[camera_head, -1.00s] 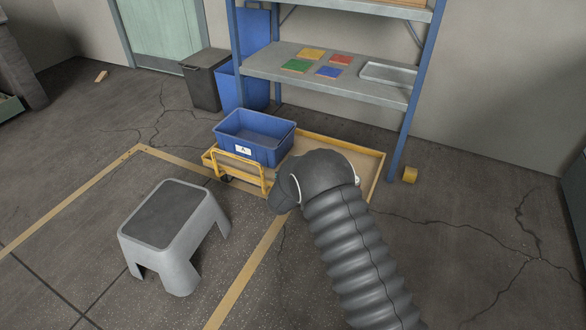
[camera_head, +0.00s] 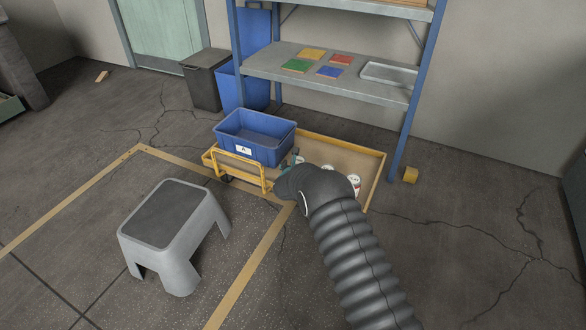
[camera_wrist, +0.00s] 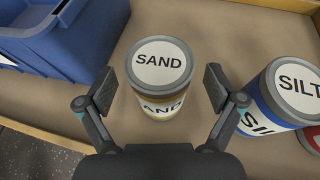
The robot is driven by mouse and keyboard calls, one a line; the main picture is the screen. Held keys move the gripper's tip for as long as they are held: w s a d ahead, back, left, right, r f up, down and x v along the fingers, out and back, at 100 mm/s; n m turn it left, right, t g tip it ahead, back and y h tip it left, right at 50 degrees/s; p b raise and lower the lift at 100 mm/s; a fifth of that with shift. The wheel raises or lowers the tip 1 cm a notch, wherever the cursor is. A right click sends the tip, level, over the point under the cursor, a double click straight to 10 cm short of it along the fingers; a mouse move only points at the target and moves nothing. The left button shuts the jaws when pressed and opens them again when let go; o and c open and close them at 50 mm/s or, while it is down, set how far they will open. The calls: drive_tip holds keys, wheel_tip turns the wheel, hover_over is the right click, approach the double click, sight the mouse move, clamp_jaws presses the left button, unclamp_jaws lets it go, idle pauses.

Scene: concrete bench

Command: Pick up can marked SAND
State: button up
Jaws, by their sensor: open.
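The can marked SAND (camera_wrist: 159,66) stands upright in the wrist view, with a white label on its lid and another on its side. It stands on the floor of a yellow-edged cart (camera_head: 376,180). My gripper (camera_wrist: 159,90) is open, with one finger on each side of the can in the picture. A gap shows between the can and each finger, and I cannot tell the height of the fingers against it. In the head view my arm hides most of the gripper and I cannot make out the SAND can.
A can marked SILT (camera_wrist: 295,88) stands to the right, close to the right finger. Part of a red-marked can (camera_wrist: 312,139) shows beyond it. A blue bin (camera_head: 256,134) stands on the cart at left. A grey step stool (camera_head: 172,212) and shelf (camera_head: 320,78) are nearby.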

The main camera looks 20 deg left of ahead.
drive_tip(key=c, duration=1.6)
drive_tip(key=shift+r, duration=0.15)
